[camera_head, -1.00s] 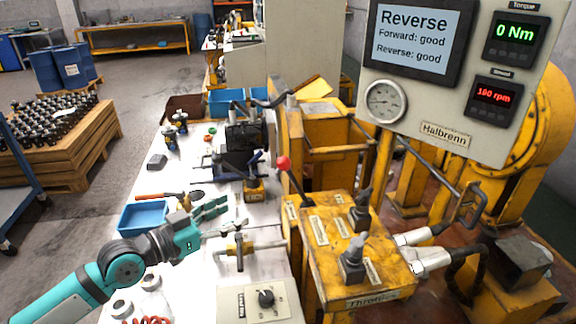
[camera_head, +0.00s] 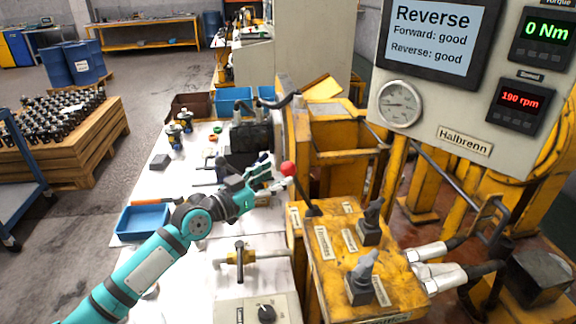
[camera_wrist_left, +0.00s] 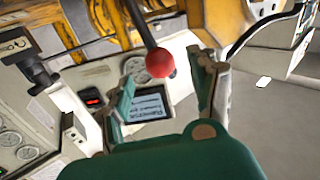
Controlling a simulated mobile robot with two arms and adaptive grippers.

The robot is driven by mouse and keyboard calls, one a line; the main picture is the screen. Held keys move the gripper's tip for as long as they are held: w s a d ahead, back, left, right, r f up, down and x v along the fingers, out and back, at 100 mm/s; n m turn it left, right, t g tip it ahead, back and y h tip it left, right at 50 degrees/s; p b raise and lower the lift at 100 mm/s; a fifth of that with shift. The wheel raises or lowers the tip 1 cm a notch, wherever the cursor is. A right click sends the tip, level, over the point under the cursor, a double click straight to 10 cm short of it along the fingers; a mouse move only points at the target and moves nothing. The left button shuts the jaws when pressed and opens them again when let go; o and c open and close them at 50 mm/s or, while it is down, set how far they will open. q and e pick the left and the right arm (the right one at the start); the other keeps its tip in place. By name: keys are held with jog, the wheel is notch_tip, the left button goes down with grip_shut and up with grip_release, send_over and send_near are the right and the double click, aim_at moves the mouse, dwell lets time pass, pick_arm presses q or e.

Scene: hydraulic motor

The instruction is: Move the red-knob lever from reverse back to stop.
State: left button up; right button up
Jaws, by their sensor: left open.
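The red-knob lever (camera_head: 288,169) leans up and left from the yellow control box (camera_head: 335,245). Its red knob also shows in the left wrist view (camera_wrist_left: 160,62). My left gripper (camera_head: 274,178) is open, with its fingertips just left of the knob. In the left wrist view the gripper (camera_wrist_left: 165,85) has one finger on each side of the knob's line, and the knob appears between or just beyond the tips. I cannot tell whether they touch. The screen (camera_head: 432,38) reads Reverse, with forward and reverse both good. My right gripper is not in view.
Two grey joystick levers (camera_head: 362,275) stand on the control box, right of the red-knob lever. A panel with a gauge (camera_head: 400,103) and readouts of 0 Nm and 190 rpm hangs at right. A white bench (camera_head: 190,265) with a blue tray (camera_head: 143,221) lies below my left arm.

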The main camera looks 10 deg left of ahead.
aim_at(283, 172)
pick_arm(q)
jog(key=x, duration=0.4)
jog(key=shift+w, duration=0.1)
jog(key=shift+w+d, duration=0.15)
jog(key=shift+w, duration=0.05)
jog(key=shift+w+d, duration=0.1)
jog(key=shift+w, duration=0.05)
grip_shut()
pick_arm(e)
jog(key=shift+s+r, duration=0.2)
